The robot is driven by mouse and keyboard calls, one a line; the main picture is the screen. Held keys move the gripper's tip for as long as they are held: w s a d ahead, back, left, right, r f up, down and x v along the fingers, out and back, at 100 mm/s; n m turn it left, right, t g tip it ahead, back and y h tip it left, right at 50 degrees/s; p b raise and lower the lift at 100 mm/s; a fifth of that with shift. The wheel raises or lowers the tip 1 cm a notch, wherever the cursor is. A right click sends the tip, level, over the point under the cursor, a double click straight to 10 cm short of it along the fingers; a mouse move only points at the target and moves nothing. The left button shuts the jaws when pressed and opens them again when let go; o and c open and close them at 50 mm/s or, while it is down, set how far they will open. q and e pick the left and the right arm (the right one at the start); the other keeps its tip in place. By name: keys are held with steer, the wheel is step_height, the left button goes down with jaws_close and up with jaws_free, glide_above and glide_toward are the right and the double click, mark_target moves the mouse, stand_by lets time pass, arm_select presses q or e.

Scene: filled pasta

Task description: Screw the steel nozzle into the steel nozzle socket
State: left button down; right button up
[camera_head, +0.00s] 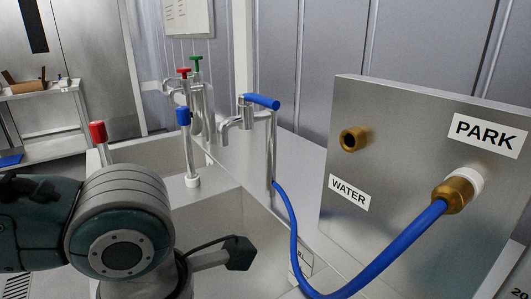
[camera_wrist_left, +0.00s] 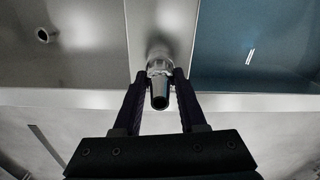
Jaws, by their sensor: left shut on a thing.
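In the left wrist view, my left gripper (camera_wrist_left: 160,92) is shut on the steel nozzle (camera_wrist_left: 159,88). The nozzle is a short shiny tube with a dark round opening facing the camera, one dark finger on each side. Its far end is hidden, and I cannot tell whether it touches a socket. In the head view, my left arm comes in at the lower left over the sink; its fingers and the nozzle do not show clearly there. I cannot make out the steel nozzle socket for certain in either view. My right gripper is not in view.
A steel panel (camera_head: 400,125) at the right bears a brass WATER port (camera_head: 353,139) and a brass hose end (camera_head: 455,191) by the PARK label. A blue hose (camera_head: 385,258) runs from it. A blue-handled tap (camera_head: 262,101) and posts with coloured caps stand around the sink (camera_head: 225,218).

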arm_select(q)
steer(key=shift+m, duration=0.7)
steer(key=b, duration=0.1)
steer(key=m+b, duration=0.1)
steer(key=b, duration=0.1)
steer(key=shift+w+f, duration=0.1)
steer(key=shift+f, duration=0.15)
steer(key=shift+r, duration=0.25)
steer(key=shift+c, duration=1.9)
jaws_free()
